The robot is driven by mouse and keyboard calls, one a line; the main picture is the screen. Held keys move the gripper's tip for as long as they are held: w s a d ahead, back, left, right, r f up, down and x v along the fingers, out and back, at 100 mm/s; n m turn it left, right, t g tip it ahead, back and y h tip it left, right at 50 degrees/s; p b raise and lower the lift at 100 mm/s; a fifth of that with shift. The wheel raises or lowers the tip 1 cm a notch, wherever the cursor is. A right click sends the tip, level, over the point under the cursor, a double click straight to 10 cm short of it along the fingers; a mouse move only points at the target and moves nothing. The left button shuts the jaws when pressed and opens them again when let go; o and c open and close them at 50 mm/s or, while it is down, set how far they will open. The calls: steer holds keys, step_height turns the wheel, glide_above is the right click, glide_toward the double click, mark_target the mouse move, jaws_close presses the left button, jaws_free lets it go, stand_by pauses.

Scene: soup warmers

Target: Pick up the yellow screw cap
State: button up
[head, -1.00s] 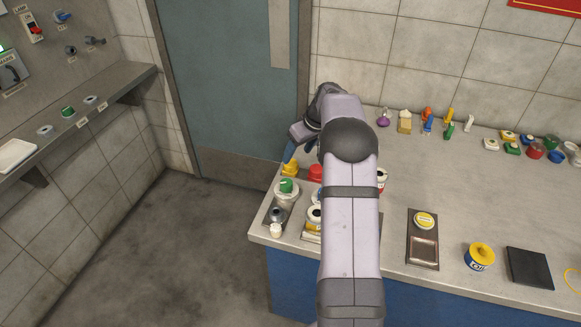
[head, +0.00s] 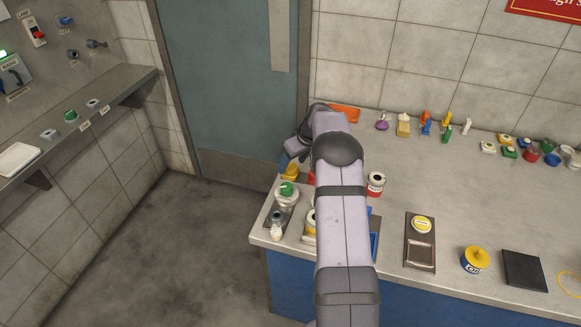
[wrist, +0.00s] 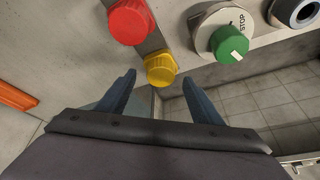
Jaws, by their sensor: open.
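The yellow screw cap (wrist: 160,68) has a ribbed edge and sits on the counter near its left end. In the head view the yellow cap (head: 290,172) shows just below my gripper (head: 295,152). In the wrist view my gripper (wrist: 158,77) is open, with its two dark fingers apart. The cap appears between and just beyond the fingertips. I see no finger touching it. My arm covers part of the counter in the head view.
A red cap (wrist: 131,21) lies close beside the yellow one. A green STOP knob (wrist: 229,44) on a pale round base is to the right. An orange tray (head: 345,113) stands by the wall. The counter's left edge is close, with open floor beyond.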

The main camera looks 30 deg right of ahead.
mark_target(292, 167)
steer(key=shift+x, duration=0.9)
steer(key=c, duration=1.1)
steer(key=shift+c, duration=0.2)
steer(key=shift+r, duration=0.2)
step_height(292, 167, up, 10)
steer(key=b, duration=0.2)
